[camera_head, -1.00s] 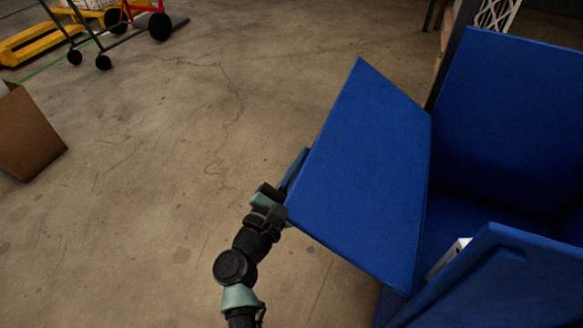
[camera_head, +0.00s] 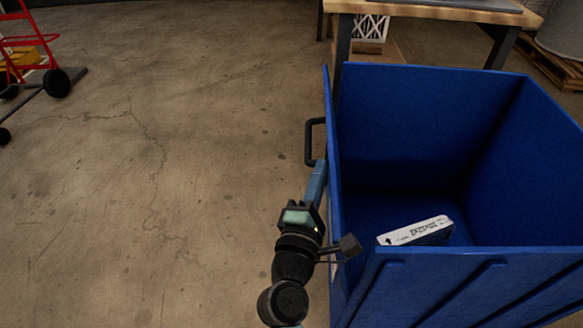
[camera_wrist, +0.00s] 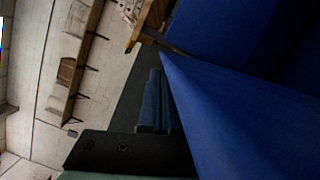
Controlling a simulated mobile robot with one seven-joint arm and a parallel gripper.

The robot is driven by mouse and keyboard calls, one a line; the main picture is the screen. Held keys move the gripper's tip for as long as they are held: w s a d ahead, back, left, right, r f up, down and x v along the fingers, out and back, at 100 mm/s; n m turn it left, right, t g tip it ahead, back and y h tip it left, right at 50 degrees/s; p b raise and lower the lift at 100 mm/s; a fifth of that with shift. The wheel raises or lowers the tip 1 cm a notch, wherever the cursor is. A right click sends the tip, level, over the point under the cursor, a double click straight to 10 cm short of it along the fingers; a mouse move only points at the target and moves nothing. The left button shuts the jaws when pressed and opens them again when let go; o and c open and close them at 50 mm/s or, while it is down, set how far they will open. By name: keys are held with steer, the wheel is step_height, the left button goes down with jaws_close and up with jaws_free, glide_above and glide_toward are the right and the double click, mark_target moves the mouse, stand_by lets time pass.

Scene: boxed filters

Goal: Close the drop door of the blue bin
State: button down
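The blue bin (camera_head: 470,265) stands at the right in the head view. Its drop door (camera_head: 333,200) is on the bin's left side, seen almost edge-on and close to upright. A black handle (camera_head: 309,140) sticks out from the door's outer face. Whether the door is latched cannot be seen. My gripper (camera_head: 318,182) is outside the bin, against or very near the door's outer face. In the wrist view, the fingers (camera_wrist: 158,100) lie together beside the blue panel (camera_wrist: 225,110), with nothing visible between them.
A white labelled box (camera_head: 415,232) lies inside the bin. A wooden-edged table (camera_head: 440,12) stands behind the bin. A red hand truck (camera_head: 25,50) is at the far left. The concrete floor to the left is clear.

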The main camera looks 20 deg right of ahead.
steer(key=shift+s+d+r+p, duration=0.15)
steer(key=shift+s+d+p, duration=0.1)
steer(key=shift+d, duration=0.4)
steer(key=shift+s+d+r+p, duration=0.1)
steer(key=shift+s+d+p, duration=0.1)
steer(key=shift+d, duration=0.4)
steer(key=shift+a, duration=0.1)
